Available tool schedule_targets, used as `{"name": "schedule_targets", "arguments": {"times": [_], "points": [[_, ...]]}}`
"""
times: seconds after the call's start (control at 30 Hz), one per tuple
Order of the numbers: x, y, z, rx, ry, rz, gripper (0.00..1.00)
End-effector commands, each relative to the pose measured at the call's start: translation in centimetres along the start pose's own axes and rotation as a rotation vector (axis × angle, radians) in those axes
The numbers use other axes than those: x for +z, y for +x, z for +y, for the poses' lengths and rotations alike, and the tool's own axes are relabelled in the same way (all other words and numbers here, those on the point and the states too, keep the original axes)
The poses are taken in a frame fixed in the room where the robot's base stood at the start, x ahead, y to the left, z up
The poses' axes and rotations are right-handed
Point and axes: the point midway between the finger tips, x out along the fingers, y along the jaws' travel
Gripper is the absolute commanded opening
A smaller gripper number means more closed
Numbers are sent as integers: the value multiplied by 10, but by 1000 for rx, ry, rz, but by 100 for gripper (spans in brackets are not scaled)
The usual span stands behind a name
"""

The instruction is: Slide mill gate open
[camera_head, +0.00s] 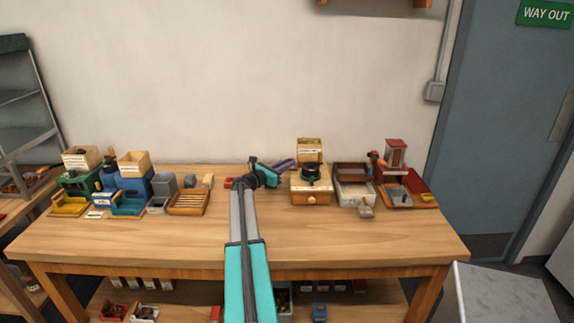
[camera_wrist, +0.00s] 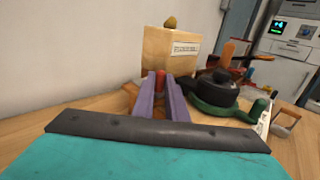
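My gripper (camera_head: 284,166) reaches right over the table toward a wooden mill (camera_head: 311,187) with a drawer and a dark green top. Its two purple fingers (camera_wrist: 160,88) point at a labelled wooden box (camera_wrist: 169,54) in the wrist view. The fingers are apart with a narrow gap. A small red knob (camera_wrist: 160,80) shows between or just beyond their tips; I cannot tell whether they touch it. The dark green rounded top with its arm (camera_wrist: 215,98) is right of the fingers. I cannot make out clearly which part is the mill gate.
A green mill (camera_head: 80,183) and a blue mill (camera_head: 132,187) stand at the left, near a slatted tray (camera_head: 188,202). A light tray (camera_head: 354,193) and a red-topped unit (camera_head: 395,152) stand right of the wooden mill. The front of the table (camera_head: 150,240) is clear.

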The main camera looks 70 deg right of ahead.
Motion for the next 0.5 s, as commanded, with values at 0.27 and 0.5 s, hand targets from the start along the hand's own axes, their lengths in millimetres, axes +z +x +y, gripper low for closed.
{"name": "schedule_targets", "arguments": {"times": [0.27,0.5], "points": [[0,-2,2,2,0,0,0],[-3,-12,13,2,1,-1,0]]}}
